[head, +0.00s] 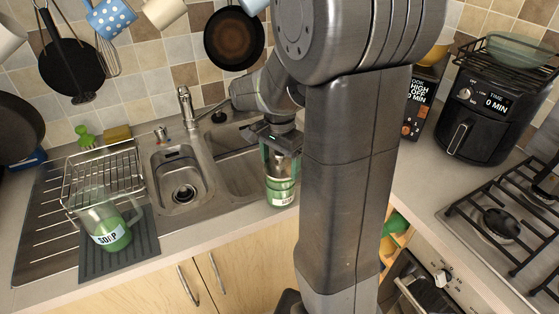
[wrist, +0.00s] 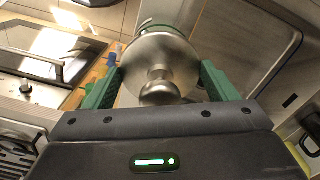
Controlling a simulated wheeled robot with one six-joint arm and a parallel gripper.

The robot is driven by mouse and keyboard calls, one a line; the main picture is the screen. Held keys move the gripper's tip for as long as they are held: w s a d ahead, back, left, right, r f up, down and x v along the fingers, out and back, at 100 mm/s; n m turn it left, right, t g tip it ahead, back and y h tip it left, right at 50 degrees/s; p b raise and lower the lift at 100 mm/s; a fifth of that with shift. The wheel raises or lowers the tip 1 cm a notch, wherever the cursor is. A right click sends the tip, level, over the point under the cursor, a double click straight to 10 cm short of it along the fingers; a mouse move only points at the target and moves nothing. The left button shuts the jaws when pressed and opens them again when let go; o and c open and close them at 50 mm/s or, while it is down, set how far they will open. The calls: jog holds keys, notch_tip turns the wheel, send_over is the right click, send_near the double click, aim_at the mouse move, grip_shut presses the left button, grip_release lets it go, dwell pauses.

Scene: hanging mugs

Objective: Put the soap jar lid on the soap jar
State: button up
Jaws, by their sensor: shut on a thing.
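My gripper (head: 281,170) is at the counter's front edge by the sink, pointing down over a clear jar with green contents and a white label (head: 281,192). In the wrist view, the round metal soap jar lid with its knob (wrist: 158,72) sits between the green fingers of my gripper (wrist: 160,85), which are closed on it. A glass rim with green (wrist: 160,27) shows just behind the lid. I cannot tell whether the lid rests fully on the jar. A glass jug marked SOAP (head: 110,232), with green liquid, stands on the left.
The sink (head: 182,190) lies left of the jar. A wire dish rack (head: 103,172) and a dark mat (head: 120,258) are further left. A black air fryer (head: 490,115) and a gas hob (head: 500,220) are on the right. Pans and mugs hang on the wall.

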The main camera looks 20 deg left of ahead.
jog(key=shift+f+b, duration=0.45)
jog(key=shift+f, duration=0.25)
jog(key=o, duration=1)
jog(key=shift+c, duration=0.2)
jog(key=shift+r, duration=0.1)
notch_tip(320, 180, up, 14)
jog(key=shift+f, duration=0.15)
jog(key=shift+f, duration=0.1)
notch_tip(320, 180, down, 14)
jog(key=shift+r, duration=0.45)
jog(key=shift+f, duration=0.15)
